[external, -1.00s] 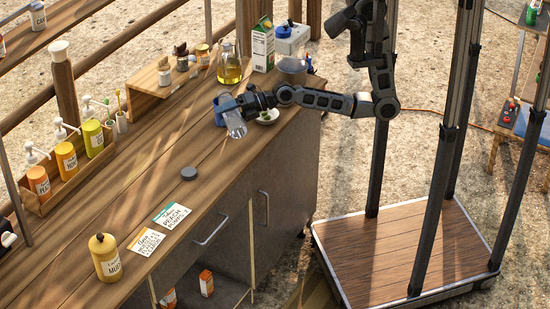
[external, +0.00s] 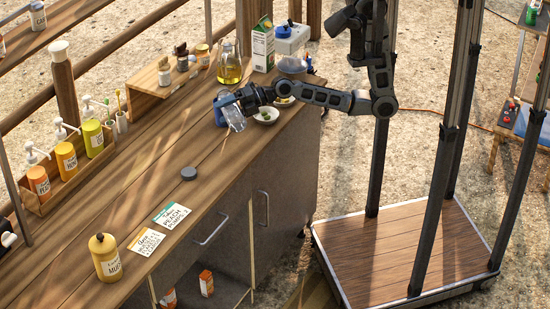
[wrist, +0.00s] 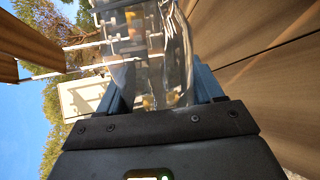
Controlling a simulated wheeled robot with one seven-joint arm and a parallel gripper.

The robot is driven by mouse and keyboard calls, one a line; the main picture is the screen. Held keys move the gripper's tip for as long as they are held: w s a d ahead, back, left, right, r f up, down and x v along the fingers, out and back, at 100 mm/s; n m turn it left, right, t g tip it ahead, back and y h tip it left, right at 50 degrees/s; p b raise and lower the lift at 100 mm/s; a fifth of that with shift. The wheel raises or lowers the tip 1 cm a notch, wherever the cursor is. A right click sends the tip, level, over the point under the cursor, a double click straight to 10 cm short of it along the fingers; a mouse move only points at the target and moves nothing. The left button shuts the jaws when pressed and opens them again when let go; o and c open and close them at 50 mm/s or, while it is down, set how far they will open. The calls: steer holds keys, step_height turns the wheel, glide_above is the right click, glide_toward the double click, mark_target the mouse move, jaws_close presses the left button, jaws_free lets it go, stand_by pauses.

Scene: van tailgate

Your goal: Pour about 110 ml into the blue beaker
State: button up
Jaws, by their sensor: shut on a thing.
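My gripper (external: 236,101) is shut on a clear glass vessel (external: 233,116), held above the far part of the wooden counter. The vessel is tilted, its lower end toward the near right. In the wrist view the clear vessel (wrist: 150,50) stands between blue fingers. Any liquid in it is hard to make out. A blue beaker (external: 219,117) shows just left of and behind the vessel, partly hidden by it and the gripper. I cannot tell whether the vessel touches it, or what the beaker holds.
A flask of yellow liquid (external: 230,70) and a green-white carton (external: 263,48) stand behind my gripper. A small white dish (external: 266,115) is close on its right.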

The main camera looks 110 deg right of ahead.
steer(key=shift+d+r+m, duration=0.1)
steer(key=shift+r+m, duration=0.5)
steer(key=shift+r, duration=0.1)
stand_by(1.0)
steer(key=shift+d+r+y, duration=0.2)
steer(key=shift+d+y, duration=0.1)
steer(key=shift+y, duration=0.1)
stand_by(0.4)
steer(key=shift+r+m, duration=0.15)
steer(key=shift+m, duration=0.25)
step_height(320, 180, down, 3)
steer(key=n, duration=0.1)
steer(key=n+h, duration=0.1)
steer(key=shift+s+a+n+b, duration=0.1)
steer(key=shift+a+n+b, duration=0.05)
steer(key=shift+n+b, duration=0.2)
steer(key=shift+a+f+n+h, duration=0.3)
steer(key=shift+f+n, duration=0.15)
steer(key=shift+f, duration=0.05)
steer(key=shift+n+b, duration=0.3)
steer(key=shift+n, duration=0.3)
